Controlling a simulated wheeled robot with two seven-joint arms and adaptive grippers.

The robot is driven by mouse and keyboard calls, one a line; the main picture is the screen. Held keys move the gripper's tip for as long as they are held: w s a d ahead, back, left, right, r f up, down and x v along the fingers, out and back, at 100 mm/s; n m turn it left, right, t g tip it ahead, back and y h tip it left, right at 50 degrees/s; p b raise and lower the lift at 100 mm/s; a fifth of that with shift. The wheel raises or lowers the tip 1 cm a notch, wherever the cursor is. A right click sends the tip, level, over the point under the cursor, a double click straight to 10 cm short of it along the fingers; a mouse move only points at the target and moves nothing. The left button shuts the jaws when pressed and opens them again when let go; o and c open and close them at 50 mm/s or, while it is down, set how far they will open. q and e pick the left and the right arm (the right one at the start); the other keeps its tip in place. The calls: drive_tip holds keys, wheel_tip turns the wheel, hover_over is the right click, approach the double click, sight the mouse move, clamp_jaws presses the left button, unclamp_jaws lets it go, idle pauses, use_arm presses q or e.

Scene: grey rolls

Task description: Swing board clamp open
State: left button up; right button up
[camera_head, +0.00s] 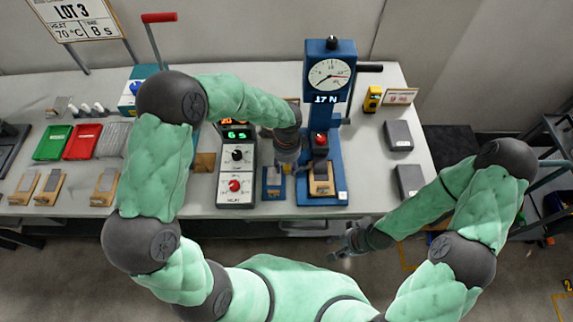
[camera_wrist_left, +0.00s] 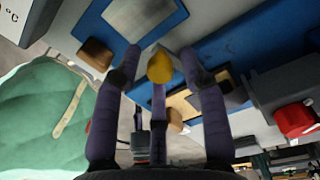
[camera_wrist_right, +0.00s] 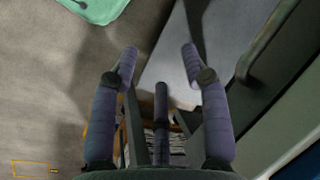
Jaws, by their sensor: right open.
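A yellow knob (camera_wrist_left: 160,68), apparently the clamp's handle end, shows between the fingertips of my left gripper (camera_wrist_left: 160,58) in the left wrist view. The left fingers are spread, and I cannot tell whether they touch the knob. In the head view my left gripper (camera_head: 290,161) hangs over the small blue fixture (camera_head: 273,188), left of the blue press (camera_head: 331,130). The gripper and wrist partly hide the fixture and clamp there. A grey plate (camera_wrist_left: 145,12) lies on blue in the left wrist view. My right gripper (camera_head: 345,246) is open and empty, beyond the table's front edge.
A heater controller (camera_head: 236,187) stands close left of the fixture. The press's wooden-based block (camera_head: 320,178) is close right. Red (camera_head: 82,142) and green (camera_head: 52,142) trays lie far left. Dark grey blocks (camera_head: 398,135) lie right. The white table (camera_head: 375,185) has free room right of the press.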

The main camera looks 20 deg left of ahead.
use_arm(q)
clamp_jaws()
drive_tip(key=shift+s, duration=0.1)
drive_tip(key=n, duration=0.1)
drive_tip(key=s+d+n, duration=0.1)
drive_tip(key=n, duration=0.1)
drive_tip(key=shift+n, duration=0.3)
drive_tip(key=n, duration=0.1)
drive_tip(key=s+d+n+b, duration=0.1)
drive_tip(key=shift+n, duration=0.4)
drive_tip(key=n, duration=0.1)
drive_tip(key=d+n, duration=0.1)
drive_tip(key=n, duration=0.1)
drive_tip(key=d+n+b, duration=0.1)
drive_tip(key=shift+s+f+h, duration=0.1)
drive_tip(key=shift+s+h, duration=0.15)
drive_tip(key=shift+h, duration=0.05)
drive_tip(key=shift+d+n+b, duration=0.35)
drive_tip(key=shift+d+n, duration=0.15)
drive_tip(key=shift+n, duration=0.65)
drive_tip(key=shift+d+n+b, duration=0.35)
drive_tip(key=shift+d+n, duration=0.1)
drive_tip(key=shift+n, duration=0.7)
